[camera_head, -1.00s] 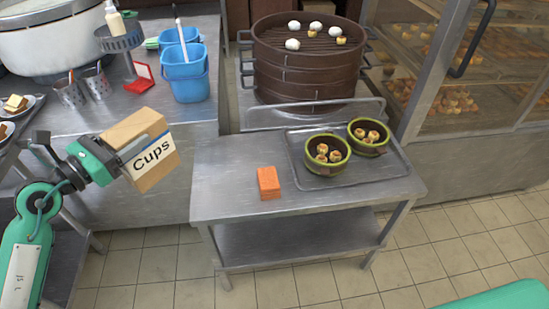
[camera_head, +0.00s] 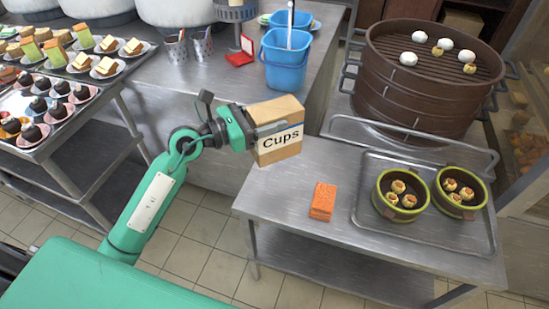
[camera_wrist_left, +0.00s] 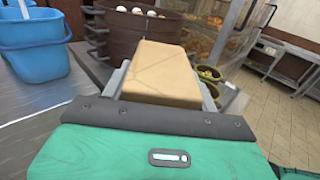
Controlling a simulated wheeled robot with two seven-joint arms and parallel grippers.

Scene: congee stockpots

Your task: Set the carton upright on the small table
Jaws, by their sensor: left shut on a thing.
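The carton (camera_head: 278,146) is a tan box with a white label reading "Cups". My left gripper (camera_head: 262,130) is shut on it, with a finger along its side. In the head view the carton is roughly upright, over or beside the left back corner of the small table (camera_head: 285,218). I cannot tell whether its bottom touches the tabletop. In the left wrist view the carton (camera_wrist_left: 165,72) sits between the fingers, its plain tan face toward the camera. The small table is grey metal with a lower shelf. My right gripper is not in view.
An orange block (camera_head: 322,201) lies on the small table. A tray (camera_head: 365,228) with two green-rimmed bowls of buns covers its right part. A brown steamer (camera_head: 415,100) stands behind. Blue buckets (camera_head: 285,70) stand on the counter at the back. The tabletop's front left is clear.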

